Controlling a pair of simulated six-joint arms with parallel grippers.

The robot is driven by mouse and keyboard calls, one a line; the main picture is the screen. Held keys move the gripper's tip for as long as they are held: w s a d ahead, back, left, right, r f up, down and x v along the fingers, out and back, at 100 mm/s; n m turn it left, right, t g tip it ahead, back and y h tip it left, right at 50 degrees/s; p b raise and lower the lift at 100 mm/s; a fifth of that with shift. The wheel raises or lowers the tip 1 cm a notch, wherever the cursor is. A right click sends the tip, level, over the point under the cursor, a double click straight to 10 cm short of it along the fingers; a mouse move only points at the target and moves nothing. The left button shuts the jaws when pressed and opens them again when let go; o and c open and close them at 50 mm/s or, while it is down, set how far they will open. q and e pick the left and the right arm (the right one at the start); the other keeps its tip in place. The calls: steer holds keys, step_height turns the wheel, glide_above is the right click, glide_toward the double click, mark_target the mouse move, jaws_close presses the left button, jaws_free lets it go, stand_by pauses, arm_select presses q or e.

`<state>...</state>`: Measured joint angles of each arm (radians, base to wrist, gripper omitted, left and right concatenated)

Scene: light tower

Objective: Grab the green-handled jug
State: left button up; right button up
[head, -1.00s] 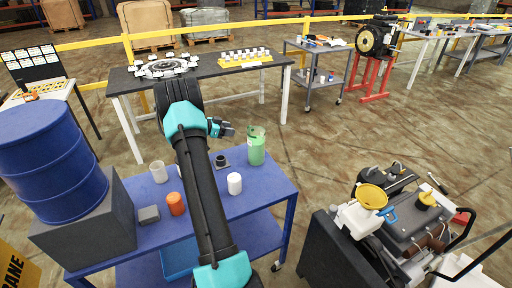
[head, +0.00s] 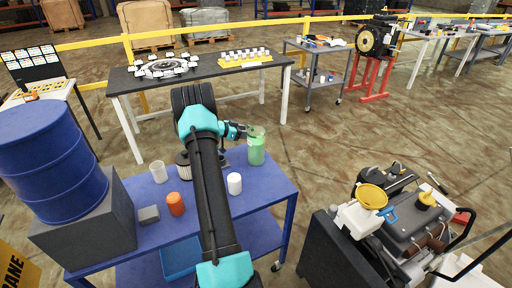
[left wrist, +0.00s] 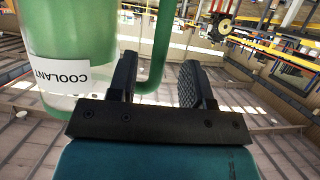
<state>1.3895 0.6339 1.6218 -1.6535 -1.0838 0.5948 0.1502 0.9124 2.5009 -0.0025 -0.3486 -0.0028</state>
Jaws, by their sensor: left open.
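The green-handled jug (head: 257,150) stands upright near the far right edge of the blue table. In the left wrist view the jug (left wrist: 95,45) fills the left side, with a "COOLANT" label and its green handle running down towards the jaws. My left gripper (head: 243,131) is at the jug's left side, near its upper part. In the left wrist view my left gripper (left wrist: 155,85) has its two black fingers apart, with the handle showing in the gap between them. I cannot tell whether either finger touches it. My right gripper is not in view.
The blue table (head: 265,193) also holds a white container (head: 234,183), an orange container (head: 176,204), a clear cup (head: 158,172) and a grey block (head: 149,214). A dark ribbed part is partly hidden behind my arm. A blue drum (head: 50,165) stands at the left.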

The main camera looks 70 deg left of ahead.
arm_select(q)
steer(key=x, duration=0.3)
steer(key=shift+w+f, duration=0.1)
stand_by(0.3)
jaws_close()
stand_by(0.5)
